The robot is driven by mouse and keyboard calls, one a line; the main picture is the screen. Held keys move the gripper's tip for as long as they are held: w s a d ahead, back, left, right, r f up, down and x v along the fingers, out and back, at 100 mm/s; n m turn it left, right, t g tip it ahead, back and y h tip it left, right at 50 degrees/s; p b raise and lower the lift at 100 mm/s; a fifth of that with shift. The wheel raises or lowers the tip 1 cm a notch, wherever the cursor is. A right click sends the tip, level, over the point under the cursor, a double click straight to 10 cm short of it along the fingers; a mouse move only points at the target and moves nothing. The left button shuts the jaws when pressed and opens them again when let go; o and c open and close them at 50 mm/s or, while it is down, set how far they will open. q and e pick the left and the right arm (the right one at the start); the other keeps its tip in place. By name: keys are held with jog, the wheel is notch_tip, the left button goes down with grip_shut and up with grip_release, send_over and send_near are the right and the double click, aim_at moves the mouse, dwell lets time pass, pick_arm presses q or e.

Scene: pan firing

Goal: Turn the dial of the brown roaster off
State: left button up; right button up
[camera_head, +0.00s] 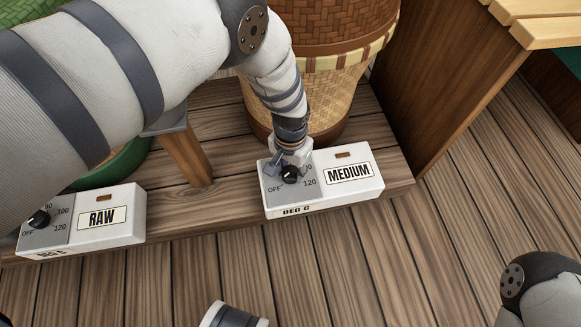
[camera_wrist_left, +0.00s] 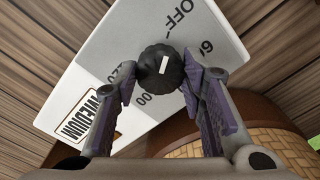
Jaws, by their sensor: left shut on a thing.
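The white control box marked MEDIUM (camera_head: 348,190) sits on the wooden platform in front of the brown woven roaster (camera_head: 330,88). Its round black dial (camera_head: 289,175) also shows in the left wrist view (camera_wrist_left: 159,68), with a white mark on its face. OFF, 60, 100 and 120 are printed around it. The mark lies roughly along the line towards OFF, but I cannot tell which end is the pointer. My left gripper (camera_head: 286,164) comes down from behind the box and is shut on the dial, one finger on each side.
A second white box marked RAW (camera_head: 108,218), with its own black dial, sits at the left, near a green round thing (camera_head: 120,165). A wooden leg (camera_head: 186,155) stands between the boxes. A wooden cabinet side (camera_head: 440,70) rises at the right. The plank floor in front is mostly clear.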

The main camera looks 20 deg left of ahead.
aim_at(291, 172)
pick_arm(q)
jog(key=o, duration=1.1)
jog(key=shift+o, duration=0.2)
notch_tip(291, 172, up, 12)
